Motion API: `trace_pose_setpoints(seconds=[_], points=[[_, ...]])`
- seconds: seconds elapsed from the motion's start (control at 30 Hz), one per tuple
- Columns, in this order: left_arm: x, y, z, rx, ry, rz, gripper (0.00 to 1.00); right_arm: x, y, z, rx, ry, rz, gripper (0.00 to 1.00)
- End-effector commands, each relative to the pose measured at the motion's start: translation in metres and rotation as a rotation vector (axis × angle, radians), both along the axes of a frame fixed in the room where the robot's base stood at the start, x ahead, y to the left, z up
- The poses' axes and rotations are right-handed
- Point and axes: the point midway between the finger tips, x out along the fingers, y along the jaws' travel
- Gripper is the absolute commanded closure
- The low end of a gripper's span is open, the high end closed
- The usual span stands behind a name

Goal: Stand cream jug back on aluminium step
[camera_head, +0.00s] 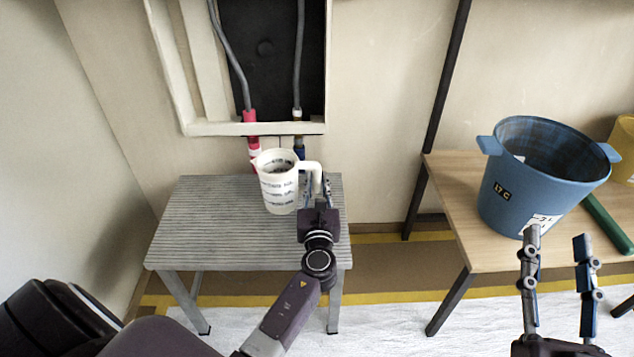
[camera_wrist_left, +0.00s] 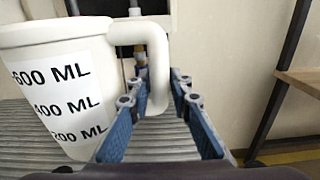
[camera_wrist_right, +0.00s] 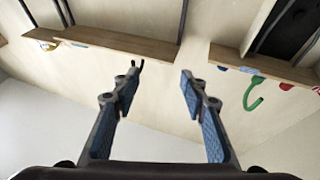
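A blue bucket (camera_head: 505,195) stands on the wooden table (camera_head: 450,185) at right, with a green object (camera_head: 608,225) and a yellow container (camera_head: 623,148) beside it. A wall recess with pipes (camera_head: 265,60) is behind the step. The left part of the step's top is clear.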

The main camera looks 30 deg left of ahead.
Motion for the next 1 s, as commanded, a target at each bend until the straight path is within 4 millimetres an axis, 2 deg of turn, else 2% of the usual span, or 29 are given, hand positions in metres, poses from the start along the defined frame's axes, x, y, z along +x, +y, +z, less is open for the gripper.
trace_pose_setpoints(seconds=[0.1, 0.47, 0.57, 0.8, 1.0], points=[[0.0, 0.0, 0.0, 0.0, 0.0, 0.0, 0.69, 0.0, 0.0, 0.0, 0.0, 0.0, 0.0, 0.6], [0.0, 0.0, 0.003, -0.001, -0.001, 0.0, 0.69, 0.002, 0.0, -0.003, -0.005, 0.02, 0.0, 0.6], [-0.014, -0.009, 0.001, -0.001, 0.004, -0.002, 0.69, 0.006, -0.001, -0.019, -0.025, 0.095, -0.005, 0.6], [-0.06, -0.036, 0.002, -0.002, 0.003, -0.001, 0.69, 0.012, -0.004, -0.06, -0.076, 0.282, -0.016, 0.6], [-0.089, -0.054, 0.002, -0.001, 0.002, 0.001, 0.69, 0.012, -0.007, -0.084, -0.101, 0.38, -0.022, 0.6]])
